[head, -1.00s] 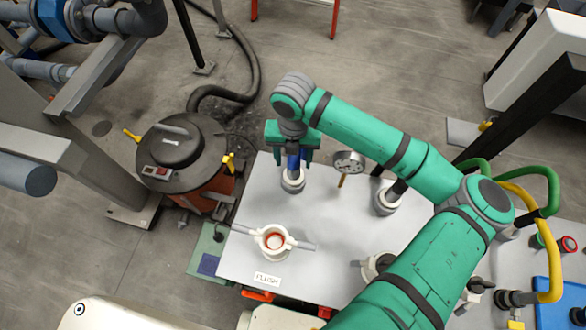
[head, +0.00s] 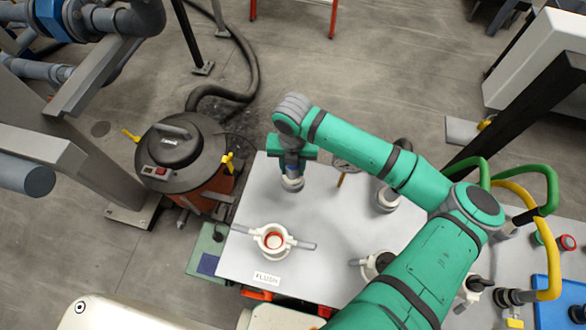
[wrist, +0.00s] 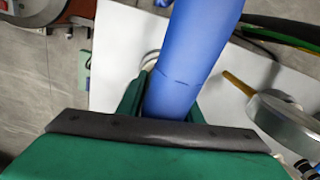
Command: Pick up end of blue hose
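The blue hose (wrist: 187,60) runs up between the fingers of my gripper and fills the middle top of the wrist view. The green fingers (wrist: 165,105) lie close against both sides of it, and my gripper looks shut on it. In the head view, my gripper (head: 291,168) is over the white fitting (head: 292,183) at the back of the grey table. Only a short bit of blue shows there between the fingers. The hose's far end is out of view.
A white fitting with a red inside and side handles (head: 272,240) stands in front, left of centre on the table (head: 325,215). A gauge (wrist: 284,122) stands close right of my gripper. A black-lidded drum (head: 180,150) is left of the table.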

